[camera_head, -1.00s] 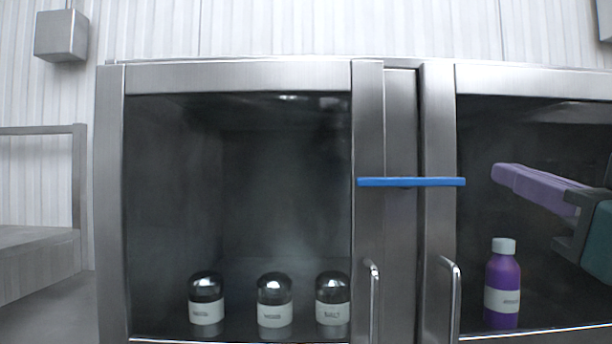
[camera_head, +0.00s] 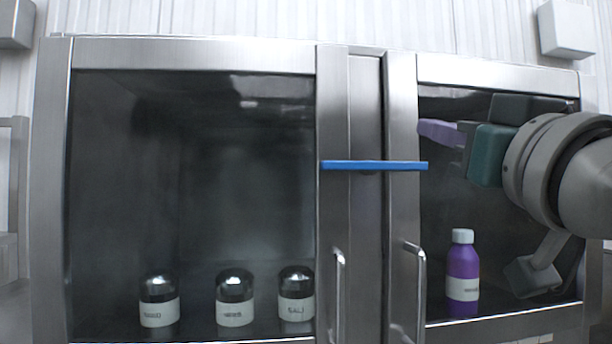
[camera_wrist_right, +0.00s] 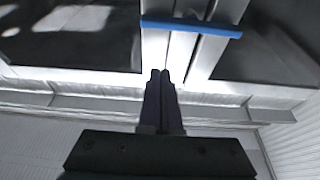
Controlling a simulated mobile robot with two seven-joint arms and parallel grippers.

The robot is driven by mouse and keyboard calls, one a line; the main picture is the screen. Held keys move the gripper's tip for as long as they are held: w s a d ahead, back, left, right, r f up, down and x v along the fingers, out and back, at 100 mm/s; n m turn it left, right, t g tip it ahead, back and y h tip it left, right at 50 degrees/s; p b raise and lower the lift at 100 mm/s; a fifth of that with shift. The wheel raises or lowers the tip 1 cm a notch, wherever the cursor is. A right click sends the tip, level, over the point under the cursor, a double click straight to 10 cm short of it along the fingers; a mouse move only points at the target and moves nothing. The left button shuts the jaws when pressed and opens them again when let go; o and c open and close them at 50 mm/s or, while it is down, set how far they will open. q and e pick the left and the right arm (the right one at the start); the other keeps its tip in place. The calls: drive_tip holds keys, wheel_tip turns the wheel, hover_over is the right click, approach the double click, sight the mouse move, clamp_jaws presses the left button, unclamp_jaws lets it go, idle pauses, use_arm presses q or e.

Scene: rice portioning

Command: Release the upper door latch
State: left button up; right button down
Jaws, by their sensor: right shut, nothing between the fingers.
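The upper door latch is a blue horizontal bar (camera_head: 375,165) lying across the two door frames of a steel cabinet and the post between them. It also shows in the right wrist view (camera_wrist_right: 190,27). My right gripper (camera_head: 424,131) is in front of the right door, just above and to the right of the bar's right end. Its purple fingers are shut with nothing between them. In the right wrist view the closed fingertips (camera_wrist_right: 160,76) point toward the bar, with a visible gap. My left gripper is not in view.
The left glass door (camera_head: 195,200) shows several jars behind it. A purple bottle (camera_head: 463,275) stands behind the right glass. Vertical handles (camera_head: 338,295) (camera_head: 417,290) stick out below the latch. My right arm covers part of the right door.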

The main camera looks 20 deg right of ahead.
sight(375, 166)
drive_tip(key=x, duration=0.3)
drive_tip(key=p+x, duration=0.1)
drive_tip(key=x, duration=0.2)
drive_tip(key=shift+s+r, duration=0.15)
drive_tip(key=shift+r, duration=0.2)
drive_tip(key=f, duration=0.1)
drive_tip(key=f+p, duration=0.1)
drive_tip(key=f, duration=0.1)
drive_tip(key=shift+w+f, duration=0.2)
drive_tip(key=shift+w, duration=0.15)
drive_tip(key=shift+f+p, duration=0.35)
drive_tip(key=shift+f, duration=0.25)
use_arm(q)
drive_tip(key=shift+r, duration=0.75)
